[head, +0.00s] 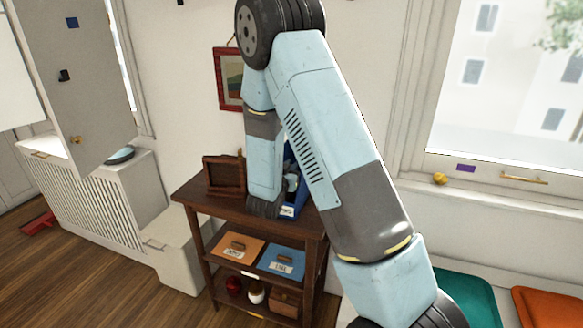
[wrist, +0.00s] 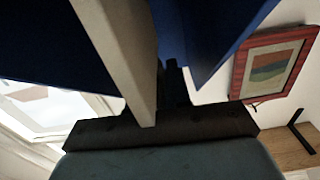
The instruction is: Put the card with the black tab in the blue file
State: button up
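The blue file (head: 301,195) stands on the top of the dark wooden shelf unit, mostly hidden behind my arm in the head view. Its white label shows low on its front. In the wrist view, large blue panels (wrist: 225,38), which look like the file's walls, fill the top. A pale cream card (wrist: 118,55) stands between them, seen nearly edge-on, its lower end at my gripper. I cannot make out a black tab. My gripper (wrist: 170,78) is at the file; its fingers are dark and mostly hidden, so their grip on the card is unclear.
A brown wooden rack (head: 224,176) stands left of the file on the shelf unit (head: 190,192). An orange folder (head: 237,248) and a blue folder (head: 282,262) lie on the shelf below. A red-framed picture (head: 228,80) hangs on the wall behind, close by in the wrist view.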

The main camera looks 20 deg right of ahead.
jog(key=o, duration=0.4)
jog(key=v, duration=1.2)
notch_tip(320, 180, up, 15)
jog(key=s+a+n+g+y, duration=0.2)
jog(key=n+g+y, duration=0.15)
jog(key=y, duration=0.75)
jog(key=s+d+r+n+g, duration=0.1)
jog(key=s+d+r, duration=0.1)
jog(key=s, duration=0.6)
jog(key=s+d+r+n+g, duration=0.2)
jog(key=s+d, duration=0.2)
jog(key=s, duration=0.5)
jog(key=s+d+r+n+g, duration=0.1)
jog(key=s+d+r+g, duration=0.1)
jog(key=s, duration=0.6)
jog(key=shift+s+d+r, duration=0.2)
jog(key=shift+d+r, duration=0.35)
jog(key=shift+r, duration=0.05)
jog(key=shift+g, duration=0.25)
